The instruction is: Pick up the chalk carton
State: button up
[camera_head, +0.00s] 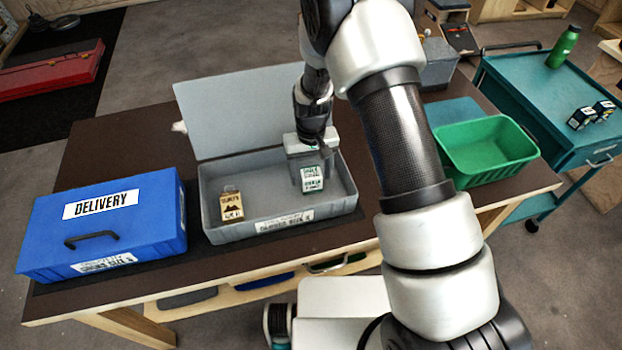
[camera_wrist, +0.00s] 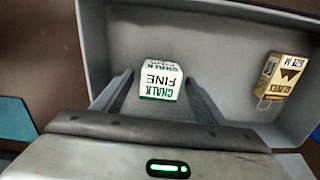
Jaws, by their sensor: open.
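The chalk carton (camera_head: 311,179) is white with green and black print. It stands inside the open grey box (camera_head: 282,223), toward the right end. In the wrist view the carton (camera_wrist: 161,79) reads "CHALK FINE" and shows between the two fingers. My gripper (camera_head: 312,160) is at the carton inside the box, its lower part partly hiding it in the head view. In the wrist view my gripper (camera_wrist: 158,92) is open, with one finger on each side of the carton and a gap visible on both sides.
A tan gloves carton (camera_head: 231,206) stands in the same box, to the left. The box's raised lid (camera_head: 235,110) is behind. A closed blue delivery case (camera_head: 110,230) is at the left, and a green basket (camera_head: 485,150) at the right.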

jog(key=c, duration=1.2)
